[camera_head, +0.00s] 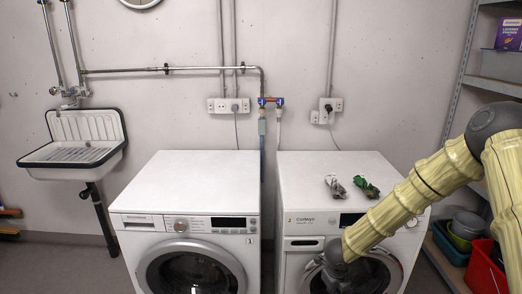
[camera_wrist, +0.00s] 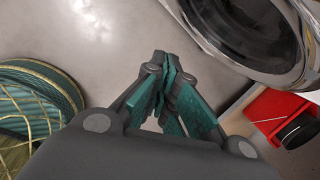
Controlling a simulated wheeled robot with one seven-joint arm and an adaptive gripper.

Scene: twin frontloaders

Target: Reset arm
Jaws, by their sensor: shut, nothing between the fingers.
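My gripper (camera_wrist: 165,75) shows in the wrist view with its teal fingers closed together and nothing between them. In the head view my yellow-sleeved arm reaches in from the right and bends down in front of the right washing machine (camera_head: 300,170). The dark wrist end (camera_head: 336,252) covers part of that machine's front and round door; the fingertips cannot be made out there. In the wrist view, a round door with a chrome ring (camera_wrist: 215,40) is at the upper right, apart from the fingers.
Two small crumpled cloths, one grey (camera_head: 335,186) and one green (camera_head: 366,187), lie on the right machine. The left machine (camera_head: 190,180) has a clear top. A red bin (camera_head: 484,270) and metal shelves (camera_head: 462,75) stand right. A striped teal basket (camera_wrist: 40,100) is left in the wrist view.

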